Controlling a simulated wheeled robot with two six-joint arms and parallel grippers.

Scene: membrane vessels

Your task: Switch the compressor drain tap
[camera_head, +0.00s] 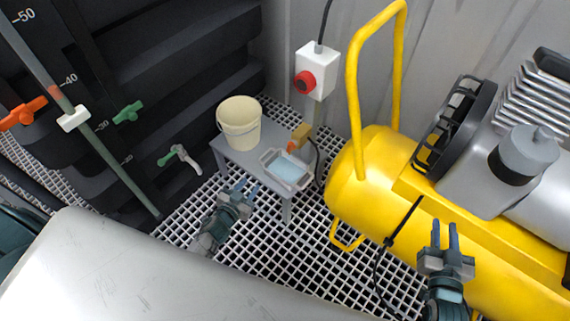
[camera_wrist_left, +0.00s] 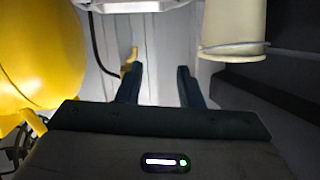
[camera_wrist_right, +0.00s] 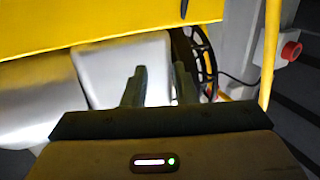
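The yellow compressor (camera_head: 376,170) lies along the right side in the head view. A small brass-coloured tap with an orange handle (camera_head: 299,136), on a dark hose, sits by the compressor's left end, above a shallow tray (camera_head: 272,157). I cannot tell for sure that it is the drain tap. A yellowish piece (camera_wrist_left: 130,62), perhaps this tap, shows beyond a fingertip in the left wrist view. My left gripper (camera_head: 244,189) is open and empty, in front of the small table. My right gripper (camera_head: 445,236) is open and empty in front of the compressor's side.
A cream bucket (camera_head: 239,124) and the tray share a grey table (camera_head: 233,156). A white box with a red knob (camera_head: 304,81) stands behind. Green-handled (camera_head: 181,157) and orange-handled (camera_head: 23,113) valves are at the dark tank on the left. A pale rounded surface (camera_head: 130,270) fills the front left.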

